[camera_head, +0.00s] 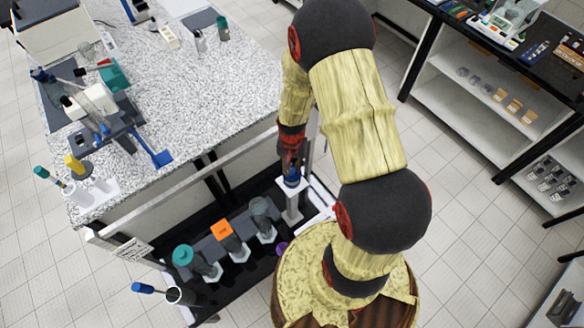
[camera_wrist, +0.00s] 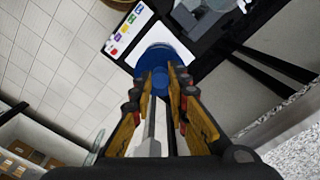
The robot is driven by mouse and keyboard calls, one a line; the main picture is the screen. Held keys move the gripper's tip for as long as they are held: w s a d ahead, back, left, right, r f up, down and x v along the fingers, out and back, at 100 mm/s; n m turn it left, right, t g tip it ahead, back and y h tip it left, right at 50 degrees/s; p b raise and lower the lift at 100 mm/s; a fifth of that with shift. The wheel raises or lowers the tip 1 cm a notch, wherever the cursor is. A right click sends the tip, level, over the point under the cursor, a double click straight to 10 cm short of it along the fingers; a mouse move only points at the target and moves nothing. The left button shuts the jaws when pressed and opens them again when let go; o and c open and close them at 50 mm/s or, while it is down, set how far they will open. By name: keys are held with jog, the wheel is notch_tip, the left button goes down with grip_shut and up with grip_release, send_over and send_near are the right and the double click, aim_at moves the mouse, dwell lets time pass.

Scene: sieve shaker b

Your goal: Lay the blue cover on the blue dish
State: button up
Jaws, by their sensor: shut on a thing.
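My gripper (camera_head: 291,166) points down above a white stand (camera_head: 291,199) on my dark tray. In the wrist view my gripper (camera_wrist: 161,84) is shut on a blue round thing (camera_wrist: 155,53), which I take to be the blue cover. The same blue shows at the fingertips in the head view (camera_head: 292,180), at the top of the white stand. I cannot make out the blue dish apart from the cover; it may be hidden under it. Whether the cover touches anything below is not clear.
Containers with a teal top (camera_head: 183,255), an orange top (camera_head: 222,230) and a grey top (camera_head: 261,207) stand in a row on the tray. A small purple thing (camera_head: 281,247) lies nearby. A speckled counter (camera_head: 200,105) borders the tray. A white card with coloured marks (camera_wrist: 119,36) lies beside the blue thing.

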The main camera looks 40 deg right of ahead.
aim_at(292, 170)
jog(key=shift+f+b, duration=1.1)
jog(key=shift+f, duration=0.35)
jog(key=shift+f+b, duration=0.45)
jog(key=shift+f, duration=0.15)
jog(key=o, duration=0.9)
notch_tip(292, 170, up, 12)
dwell(0.4)
